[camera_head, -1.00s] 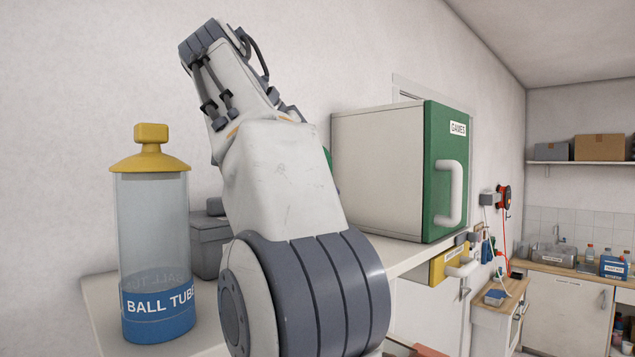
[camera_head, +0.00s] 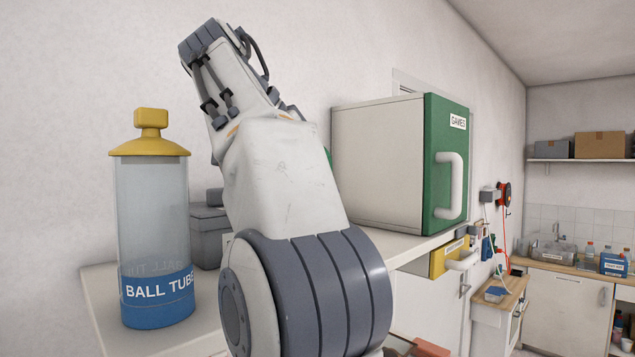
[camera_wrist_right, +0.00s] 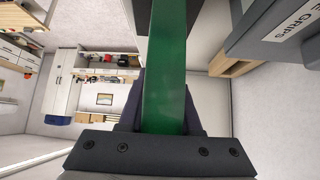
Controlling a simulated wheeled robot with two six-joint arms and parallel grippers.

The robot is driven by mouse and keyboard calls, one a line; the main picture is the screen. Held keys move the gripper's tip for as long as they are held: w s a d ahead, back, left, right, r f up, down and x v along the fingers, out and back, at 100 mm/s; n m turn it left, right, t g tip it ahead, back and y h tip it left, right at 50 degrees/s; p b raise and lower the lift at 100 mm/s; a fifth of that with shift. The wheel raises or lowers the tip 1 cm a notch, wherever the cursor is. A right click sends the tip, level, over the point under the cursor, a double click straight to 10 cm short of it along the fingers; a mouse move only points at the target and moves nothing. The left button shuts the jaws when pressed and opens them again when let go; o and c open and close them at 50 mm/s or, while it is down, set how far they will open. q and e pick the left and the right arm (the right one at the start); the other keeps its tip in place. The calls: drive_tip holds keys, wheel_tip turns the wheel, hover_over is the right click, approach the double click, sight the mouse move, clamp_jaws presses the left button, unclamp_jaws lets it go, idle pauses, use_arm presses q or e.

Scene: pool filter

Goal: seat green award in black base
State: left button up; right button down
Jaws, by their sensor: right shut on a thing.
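The green award (camera_wrist_right: 165,85) is a tall green strip in the middle of the right wrist view. My right gripper (camera_wrist_right: 164,112) is shut on it, with a dark finger on each side. Black shapes flank the strip's upper end, and I cannot tell whether they are the black base. In the head view, my arm crosses the middle, and its gripper is not visible. A small green edge (camera_head: 329,158) shows behind this arm, and I cannot tell what it belongs to. My left gripper is in neither view.
A clear ball tube (camera_head: 153,220) with yellow lid stands on the white shelf (camera_head: 98,277), left of my arm. A games cabinet (camera_head: 378,160) with green door stands right, a grey box (camera_head: 209,238) behind. A grey labelled box (camera_wrist_right: 275,28) is close by in the wrist view.

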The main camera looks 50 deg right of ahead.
drive_tip(key=shift+f+b, duration=1.1)
drive_tip(key=shift+f, duration=0.1)
drive_tip(key=c, duration=0.5)
unclamp_jaws()
drive_tip(key=p+v, duration=0.5)
drive_tip(key=shift+r, duration=0.1)
